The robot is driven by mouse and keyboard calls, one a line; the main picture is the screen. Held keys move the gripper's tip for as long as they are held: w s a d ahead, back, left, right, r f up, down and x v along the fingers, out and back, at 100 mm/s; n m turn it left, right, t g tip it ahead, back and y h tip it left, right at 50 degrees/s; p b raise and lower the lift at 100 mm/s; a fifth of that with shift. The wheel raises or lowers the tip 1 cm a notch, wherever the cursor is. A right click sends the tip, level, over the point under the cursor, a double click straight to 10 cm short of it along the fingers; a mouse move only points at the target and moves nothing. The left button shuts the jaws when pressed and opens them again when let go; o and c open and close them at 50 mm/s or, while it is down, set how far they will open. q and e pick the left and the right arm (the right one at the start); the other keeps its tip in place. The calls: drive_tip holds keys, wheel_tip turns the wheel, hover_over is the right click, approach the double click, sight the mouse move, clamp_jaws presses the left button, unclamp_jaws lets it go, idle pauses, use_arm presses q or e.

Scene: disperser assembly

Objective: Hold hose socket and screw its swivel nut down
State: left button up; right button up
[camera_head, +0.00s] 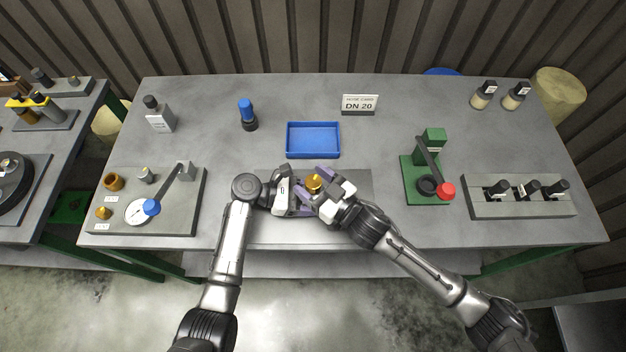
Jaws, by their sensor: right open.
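A gold brass fitting (314,182), which looks like the swivel nut on its hose socket, stands at the middle front of the table. My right gripper (316,189) comes in from the right, open, with its purple-tipped fingers beside the fitting; I cannot tell whether they touch it. My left gripper (285,193) is at the left of the fitting, close against the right gripper. Its fingertips are partly hidden, so whether it is shut on the socket is unclear. The lower part of the fitting is hidden by the grippers.
A blue tray (313,154) lies just behind the grippers, with a DN 20 sign (360,103) beyond. A green lever press (412,180) stands to the right. A gauge plate (185,218) with brass parts is on the left. A block with black handles (518,208) is far right.

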drive_tip(key=shift+c, duration=0.4)
drive_tip(key=c, duration=0.8)
drive_tip(key=shift+t, duration=0.3)
drive_tip(key=shift+c, duration=0.3)
drive_tip(key=shift+a+m+h, duration=0.1)
drive_tip(key=shift+m+h, duration=0.2)
drive_tip(key=shift+s+m+t+h, duration=0.1)
drive_tip(key=shift+m+t+h, duration=0.9)
drive_tip(key=shift+h, duration=0.1)
drive_tip(key=shift+r+m+t+h, duration=0.15)
drive_tip(key=shift+m+t+h, duration=1.1)
drive_tip(key=shift+h, duration=0.65)
drive_tip(key=shift+m+h, duration=0.35)
drive_tip(key=shift+h, duration=0.45)
